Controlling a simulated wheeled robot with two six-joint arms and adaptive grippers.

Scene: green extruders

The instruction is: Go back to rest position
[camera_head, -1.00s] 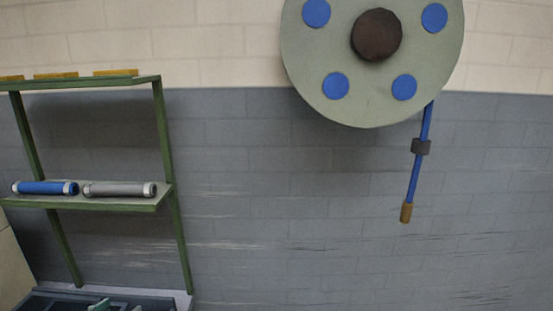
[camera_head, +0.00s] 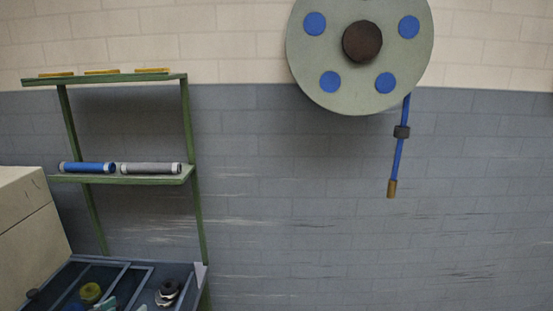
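Neither of my grippers shows in the head view, and no part of my arms is in it that I can make out. Whether they are open, shut or holding something cannot be seen. The task names no other object.
A green shelf rack (camera_head: 186,130) stands at the left, with a blue roll (camera_head: 88,168) and a grey roll (camera_head: 150,168) on it. Below is a blue-grey divided tray (camera_head: 130,268) holding small parts. A beige box (camera_head: 40,240) is at far left. A round reel (camera_head: 345,90) hangs on the wall.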

